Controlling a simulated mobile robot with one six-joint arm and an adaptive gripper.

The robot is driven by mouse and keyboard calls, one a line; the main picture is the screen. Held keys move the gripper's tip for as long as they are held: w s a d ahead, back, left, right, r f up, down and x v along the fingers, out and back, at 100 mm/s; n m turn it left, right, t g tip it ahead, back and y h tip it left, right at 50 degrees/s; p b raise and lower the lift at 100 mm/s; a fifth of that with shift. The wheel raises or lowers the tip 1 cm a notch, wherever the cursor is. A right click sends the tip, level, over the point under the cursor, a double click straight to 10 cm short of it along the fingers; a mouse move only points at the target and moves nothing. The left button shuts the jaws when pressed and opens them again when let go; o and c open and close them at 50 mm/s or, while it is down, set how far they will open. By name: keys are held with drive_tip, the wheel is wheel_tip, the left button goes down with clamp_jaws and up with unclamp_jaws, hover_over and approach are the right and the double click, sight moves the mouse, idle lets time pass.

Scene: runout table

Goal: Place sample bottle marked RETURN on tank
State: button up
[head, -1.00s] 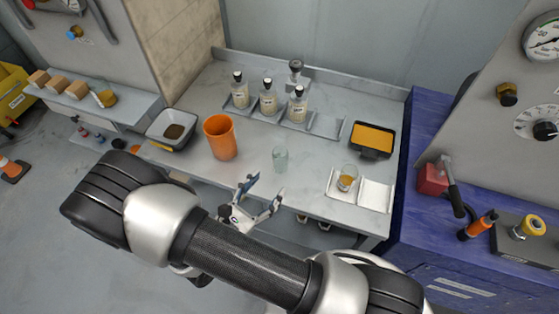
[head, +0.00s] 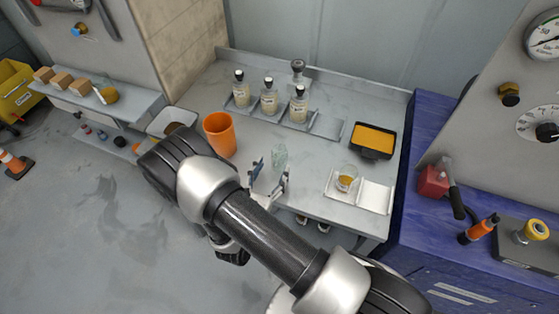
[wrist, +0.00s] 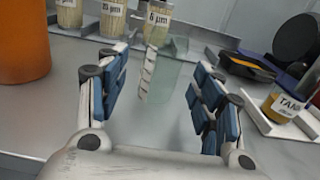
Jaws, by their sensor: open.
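A clear, empty-looking glass sample bottle (head: 279,156) stands upright on the table. In the wrist view the glass bottle (wrist: 172,72) carries a white label strip seen nearly edge-on, and its writing cannot be read. My gripper (head: 270,174) is open, with blue-padded fingers, just in front of the glass. In the wrist view the gripper (wrist: 160,85) has one finger on each side of the glass's line, holding nothing. A small jar with amber contents (head: 346,177), labelled TAN with the rest cut off (wrist: 290,103), stands on the left part of a white tray (head: 374,196).
Three capped bottles with micron labels (head: 269,101) stand in a rack (head: 326,127) behind. An orange cup (head: 219,134) is left of the glass. A black tray with orange contents (head: 373,139) is at right. The tray's right part is empty.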

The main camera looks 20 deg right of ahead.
sight(276, 163)
drive_tip(key=b+x, duration=0.1)
drive_tip(key=x, duration=0.3)
drive_tip(key=shift+w+d, duration=0.2)
drive_tip(key=shift+d, duration=0.2)
drive_tip(key=shift+w+d+r, duration=0.1)
drive_tip(key=shift+w+d, duration=0.1)
drive_tip(key=shift+w, duration=0.2)
drive_tip(key=shift+c, duration=0.6)
drive_tip(key=c, duration=1.1)
drive_tip(key=shift+r, duration=0.1)
